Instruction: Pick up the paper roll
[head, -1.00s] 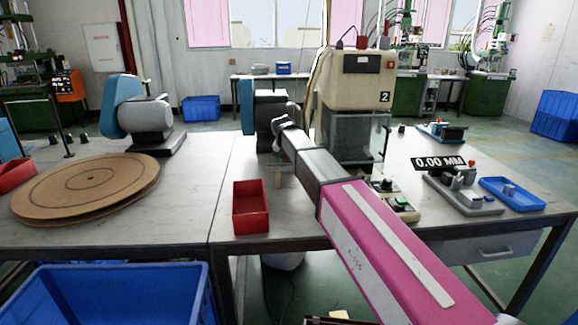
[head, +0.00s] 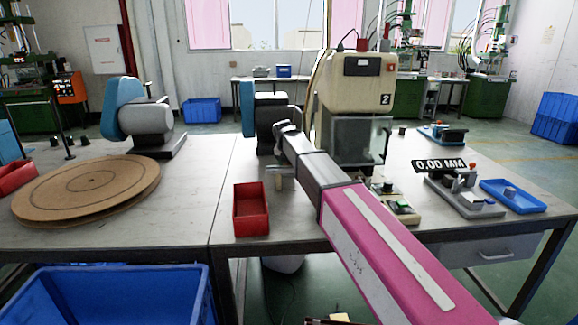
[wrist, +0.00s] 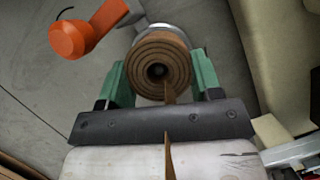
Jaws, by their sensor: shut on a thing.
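The paper roll (wrist: 146,52) is a brown, tightly wound coil with a dark hole in its middle, seen end-on in the wrist view. A loose brown strip hangs from it toward the gripper body. My gripper (wrist: 160,72) is shut on the roll, one green finger against each side. A pale metallic rounded part shows just behind the roll. In the head view my arm covers most of the gripper area, and the roll cannot be made out clearly there.
An orange knob (wrist: 68,40) on a grey body is close left of the roll. The beige machine (head: 355,85) stands right of my wrist. A red bin (head: 250,208) is on the table in front. A round brown board (head: 88,190) lies on the left table.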

